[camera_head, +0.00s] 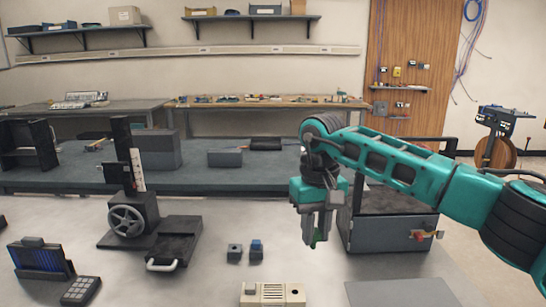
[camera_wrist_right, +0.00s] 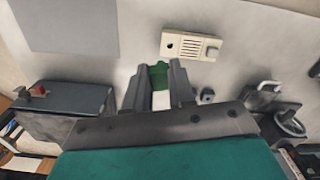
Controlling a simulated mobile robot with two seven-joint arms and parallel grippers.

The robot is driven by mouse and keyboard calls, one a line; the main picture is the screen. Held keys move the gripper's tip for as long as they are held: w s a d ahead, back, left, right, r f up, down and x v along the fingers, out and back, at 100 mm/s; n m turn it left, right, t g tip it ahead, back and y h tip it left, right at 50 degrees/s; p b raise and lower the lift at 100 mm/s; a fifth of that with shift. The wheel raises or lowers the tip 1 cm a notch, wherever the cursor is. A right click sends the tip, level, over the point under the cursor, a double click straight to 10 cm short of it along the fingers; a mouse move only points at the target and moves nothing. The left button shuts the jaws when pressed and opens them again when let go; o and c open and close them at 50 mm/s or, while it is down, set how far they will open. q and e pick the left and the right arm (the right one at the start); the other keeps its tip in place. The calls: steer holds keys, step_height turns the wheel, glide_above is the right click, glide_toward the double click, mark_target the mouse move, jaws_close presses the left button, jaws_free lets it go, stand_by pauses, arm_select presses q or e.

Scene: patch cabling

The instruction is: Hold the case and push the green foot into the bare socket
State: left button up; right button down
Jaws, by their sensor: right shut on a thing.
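The beige case (camera_head: 265,296) lies on the light table at the bottom of the head view. It has a slotted middle and a dark round hole, the bare socket (camera_head: 295,292), near its right end. The case (camera_wrist_right: 192,46) also shows whole in the right wrist view, with the socket (camera_wrist_right: 170,45) at its left end. My right gripper (camera_head: 315,238) is shut on the green foot (camera_wrist_right: 158,74), whose green end sticks out past the fingertips. It is held above the table, beyond the case and apart from it. My left gripper is not in view.
Two small dark blocks (camera_head: 234,253) stand left of my right gripper, one topped blue (camera_head: 256,249). A grey box (camera_head: 388,232) with a red knob stands right. A grey mat (camera_head: 402,292) lies right of the case. A handwheel device (camera_head: 127,220) stands left.

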steer(key=w+a+r+p, duration=0.3)
steer(key=r+p, duration=0.1)
arm_select(q)
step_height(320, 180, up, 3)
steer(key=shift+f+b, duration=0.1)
steer(key=shift+b, duration=0.95)
arm_select(e)
steer(key=f, duration=0.4)
steer(key=shift+w+d+n, duration=0.15)
steer(key=shift+w+n, duration=0.05)
steer(key=shift+n, duration=0.2)
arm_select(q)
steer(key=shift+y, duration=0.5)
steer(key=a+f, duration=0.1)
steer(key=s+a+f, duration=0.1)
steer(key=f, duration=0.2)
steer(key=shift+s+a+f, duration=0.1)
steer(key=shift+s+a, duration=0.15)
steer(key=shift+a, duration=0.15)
arm_select(e)
steer(key=s+d+f+m, duration=0.2)
steer(key=s+d, duration=0.5)
steer(key=s, duration=0.1)
steer(key=s+d+f+m, duration=0.2)
steer(key=s+d, duration=0.4)
steer(key=s, duration=0.3)
steer(key=shift+s+d+f, duration=0.15)
steer(key=shift+s+d, duration=0.05)
steer(key=shift+d, duration=0.2)
